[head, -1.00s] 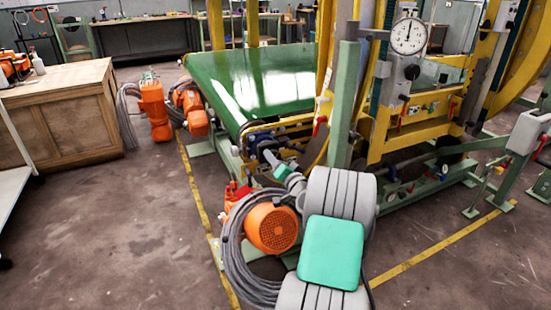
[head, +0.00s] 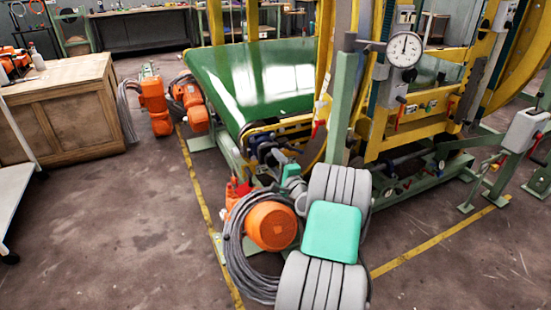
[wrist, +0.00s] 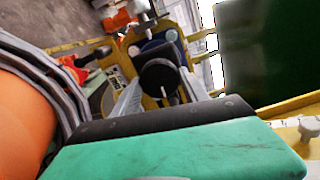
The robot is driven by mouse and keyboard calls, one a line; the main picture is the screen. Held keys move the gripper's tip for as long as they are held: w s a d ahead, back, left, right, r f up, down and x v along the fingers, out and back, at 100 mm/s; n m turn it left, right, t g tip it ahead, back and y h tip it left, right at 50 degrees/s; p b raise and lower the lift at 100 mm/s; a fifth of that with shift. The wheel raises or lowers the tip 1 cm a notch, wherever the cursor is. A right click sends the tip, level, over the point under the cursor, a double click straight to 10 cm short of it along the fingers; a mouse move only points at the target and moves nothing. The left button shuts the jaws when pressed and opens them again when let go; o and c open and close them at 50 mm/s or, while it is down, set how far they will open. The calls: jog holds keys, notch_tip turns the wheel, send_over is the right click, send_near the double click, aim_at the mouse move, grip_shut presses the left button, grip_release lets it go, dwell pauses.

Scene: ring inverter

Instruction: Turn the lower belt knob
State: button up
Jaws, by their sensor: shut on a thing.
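The lower belt knob (wrist: 160,77) is a round black knob in the wrist view, in front of the yellow machine frame. My gripper (wrist: 161,88) has one pale finger on each side of the knob and is shut on it. The gripper's teal and black body fills the bottom of the wrist view. In the head view, the teal part of my gripper (head: 293,172) is beside the near end of the green belt (head: 255,78). The fingertips and knob cannot be made out clearly there, partly because of my arm.
An orange motor (head: 270,226) and coiled grey cable (head: 236,250) are close to the left of my arm. A green post (head: 342,105) and a dial gauge (head: 404,48) stand to the right. A wooden cabinet (head: 65,115) stands at far left, with open floor before it.

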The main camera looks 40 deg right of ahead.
jog(key=m+p, duration=0.4)
jog(key=m, duration=0.3)
jog(key=m+p, duration=0.2)
jog(key=m, duration=0.2)
jog(key=shift+m+p, duration=0.3)
jog(key=shift+f+m+p, duration=0.15)
jog(key=shift+m+p, duration=0.4)
jog(key=shift+m, duration=0.75)
jog(key=o, duration=1.4)
jog(key=shift+a, duration=0.1)
jog(key=shift+c, duration=0.2)
jog(key=v, duration=0.7)
jog(key=shift+s, duration=0.4)
